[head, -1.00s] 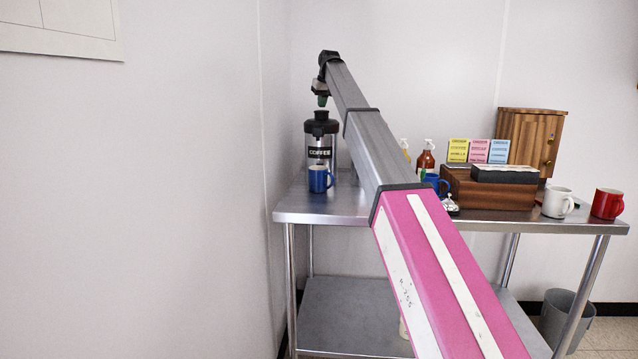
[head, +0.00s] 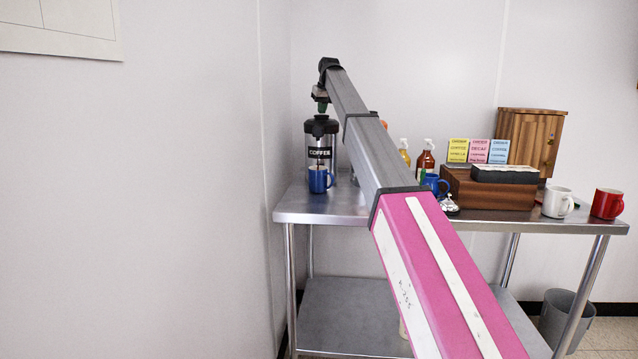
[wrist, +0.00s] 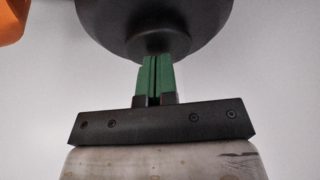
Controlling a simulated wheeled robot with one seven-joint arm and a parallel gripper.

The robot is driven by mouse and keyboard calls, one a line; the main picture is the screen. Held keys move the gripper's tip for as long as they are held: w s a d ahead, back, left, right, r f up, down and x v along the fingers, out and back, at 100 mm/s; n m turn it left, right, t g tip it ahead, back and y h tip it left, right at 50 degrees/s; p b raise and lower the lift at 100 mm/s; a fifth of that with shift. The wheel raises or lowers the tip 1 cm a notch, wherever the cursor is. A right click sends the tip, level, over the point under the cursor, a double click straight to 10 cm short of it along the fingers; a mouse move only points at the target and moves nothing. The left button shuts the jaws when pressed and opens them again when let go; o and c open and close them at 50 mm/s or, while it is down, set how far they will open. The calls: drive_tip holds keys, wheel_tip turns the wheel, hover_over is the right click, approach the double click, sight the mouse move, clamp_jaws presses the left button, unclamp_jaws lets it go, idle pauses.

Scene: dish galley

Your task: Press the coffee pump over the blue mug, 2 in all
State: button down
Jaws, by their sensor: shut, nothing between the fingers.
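The coffee dispenser (head: 329,147), a steel and black pump pot labelled COFFEE, stands at the left end of the steel table. The blue mug (head: 319,181) stands upright in front of it, under its spout. A small brown streak shows at the mug's mouth, seemingly coffee. My gripper (head: 322,107) points down onto the black pump top (head: 321,122). In the wrist view, the green fingers (wrist: 154,62) are together, with their tips against the dark round pump head (wrist: 158,30). Nothing is between them.
A second blue mug (head: 434,183), amber bottles (head: 425,160), a wooden box (head: 490,190), a white mug (head: 557,202) and a red mug (head: 607,203) stand to the right. An orange thing (wrist: 8,20) is near the gripper. A wall is close at left.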

drive_tip(key=shift+r, duration=1.7)
drive_tip(key=shift+f, duration=0.45)
drive_tip(key=shift+f, duration=1.35)
drive_tip(key=shift+r, duration=1.8)
wheel_tip(320, 180, up, 6)
